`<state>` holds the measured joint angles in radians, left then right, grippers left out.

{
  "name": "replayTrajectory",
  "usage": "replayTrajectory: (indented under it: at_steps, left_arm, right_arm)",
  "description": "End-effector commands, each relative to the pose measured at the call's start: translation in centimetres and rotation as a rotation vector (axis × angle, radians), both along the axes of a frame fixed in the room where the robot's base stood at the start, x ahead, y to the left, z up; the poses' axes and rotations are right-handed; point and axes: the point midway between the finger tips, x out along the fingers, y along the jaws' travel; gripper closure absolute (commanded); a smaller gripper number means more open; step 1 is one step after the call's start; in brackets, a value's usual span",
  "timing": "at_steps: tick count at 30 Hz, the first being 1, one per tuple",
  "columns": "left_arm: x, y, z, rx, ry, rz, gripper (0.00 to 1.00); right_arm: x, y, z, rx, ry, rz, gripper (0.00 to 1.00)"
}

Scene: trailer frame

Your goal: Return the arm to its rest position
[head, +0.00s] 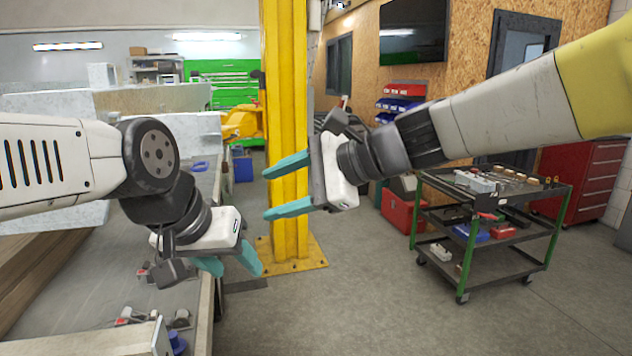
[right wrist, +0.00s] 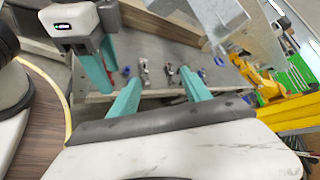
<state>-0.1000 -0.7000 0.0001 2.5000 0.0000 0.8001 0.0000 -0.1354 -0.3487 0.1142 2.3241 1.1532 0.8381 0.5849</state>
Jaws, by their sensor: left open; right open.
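My right gripper (head: 272,188) reaches in from the right in the head view, high in front of the yellow column. Its teal fingers are apart with nothing between them. In the right wrist view its two fingers (right wrist: 160,92) also stand apart and empty. My left gripper (head: 234,268) is lower, at the left, pointing down by the edge of the grey workbench (head: 85,290). Its teal fingers are apart, and I see nothing held. It also shows at the upper left of the right wrist view (right wrist: 92,62).
A yellow column (head: 285,110) stands on the floor behind my right gripper. A black and green tool cart (head: 485,218) is at the right. Small metal clamps (head: 140,316) sit on the workbench. A red cabinet (head: 592,180) stands at the far right. The floor at front centre is clear.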

Motion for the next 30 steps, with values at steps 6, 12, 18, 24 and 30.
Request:
replayTrajectory:
  at_steps: [6, 12, 18, 24, 30]
  left_arm:
    - [0.0, 0.0, 0.0, 0.0, 0.0, 0.0, 0.48]
    - [0.0, 0.0, 0.0, 0.0, 0.0, 0.0, 0.48]
    - [0.0, 0.0, 0.0, 0.0, 0.0, 0.0, 0.48]
    - [0.0, 0.0, 0.0, 0.0, 0.0, 0.0, 0.48]
    - [0.0, 0.0, 0.0, 0.0, 0.0, 0.0, 0.48]
  right_arm:
    - [-3.6, -9.3, -6.4, -0.576, -0.417, 0.246, 0.44]
    - [-5.3, -17.4, -9.4, -1.008, -0.649, 0.482, 0.44]
    - [-5.8, -21.1, -10.2, -1.196, -0.725, 0.603, 0.44]
    - [-5.8, -21.4, -10.2, -1.214, -0.731, 0.616, 0.44]
    - [-5.8, -21.4, -10.2, -1.212, -0.73, 0.615, 0.44]
